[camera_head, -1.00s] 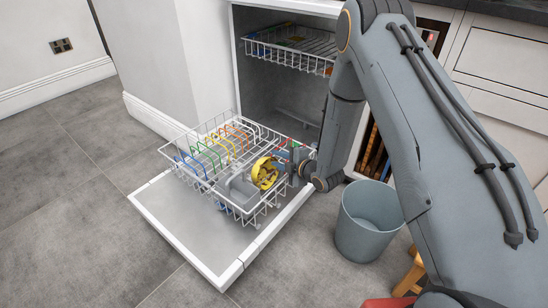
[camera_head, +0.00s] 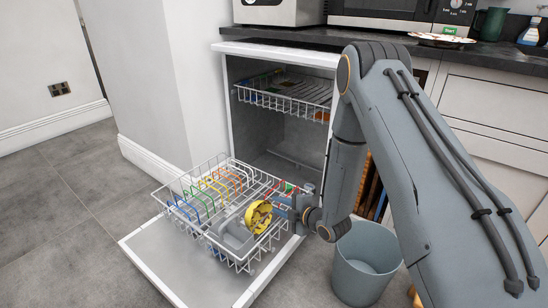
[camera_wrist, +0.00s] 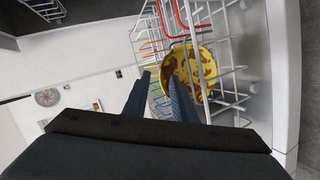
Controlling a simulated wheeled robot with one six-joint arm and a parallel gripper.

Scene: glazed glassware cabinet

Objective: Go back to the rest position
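My gripper (camera_head: 284,203) is low over the right side of the pulled-out lower dishwasher rack (camera_head: 190,192). In the wrist view its two fingers (camera_wrist: 158,88) stand apart, with a gap between them and nothing held. A yellow piece of crockery with brown markings (camera_head: 259,217) sits in the rack just left of my gripper. In the wrist view this yellow piece (camera_wrist: 190,68) lies just beyond the right finger, behind rack wires. I cannot tell whether the finger touches it. My arm reaches down from the right of the head view.
The dishwasher door (camera_head: 160,258) is folded down under the rack. An upper rack (camera_head: 290,97) is inside the machine. A grey bucket (camera_head: 364,262) stands on the floor below my arm. The counter (camera_head: 290,37) runs above. The floor at left is clear.

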